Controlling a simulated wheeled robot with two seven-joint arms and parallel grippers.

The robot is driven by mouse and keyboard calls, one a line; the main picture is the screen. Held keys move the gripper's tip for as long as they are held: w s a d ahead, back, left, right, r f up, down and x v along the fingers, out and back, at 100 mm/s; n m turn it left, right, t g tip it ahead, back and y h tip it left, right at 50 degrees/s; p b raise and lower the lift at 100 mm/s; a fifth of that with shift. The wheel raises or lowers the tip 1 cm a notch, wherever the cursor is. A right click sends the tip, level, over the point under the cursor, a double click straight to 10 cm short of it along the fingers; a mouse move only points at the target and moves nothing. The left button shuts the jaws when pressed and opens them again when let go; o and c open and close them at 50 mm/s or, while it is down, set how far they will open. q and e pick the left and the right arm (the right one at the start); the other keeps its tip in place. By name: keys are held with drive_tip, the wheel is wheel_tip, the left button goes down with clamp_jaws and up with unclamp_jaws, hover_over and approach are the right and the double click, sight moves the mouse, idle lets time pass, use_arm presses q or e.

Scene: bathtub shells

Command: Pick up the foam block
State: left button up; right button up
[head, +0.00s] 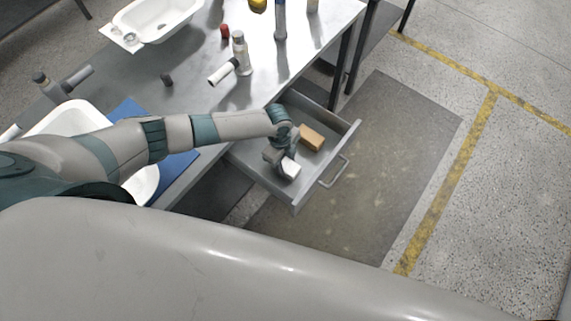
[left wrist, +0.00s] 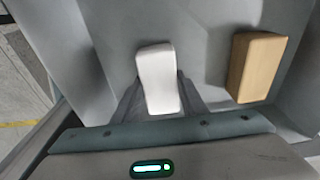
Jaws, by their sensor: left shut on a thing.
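The white foam block (head: 289,168) is in the open drawer, at the end of my left arm in the head view. In the left wrist view the foam block (left wrist: 158,78) stands out between the fingers of my left gripper (left wrist: 158,98), which is shut on it. In the head view my left gripper (head: 281,158) points down into the drawer and partly covers the block. I cannot tell whether the block touches the drawer floor. My right gripper is in neither view.
A tan block (head: 312,137) lies in the drawer (head: 262,178), to the right of my gripper; it also shows in the left wrist view (left wrist: 256,68). The drawer walls surround the gripper closely. The metal table (head: 205,110) above holds bottles and white basins.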

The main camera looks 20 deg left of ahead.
sight(285, 163)
use_arm(q)
wheel_tip(285, 163, up, 10)
drive_tip(key=shift+b, duration=1.15)
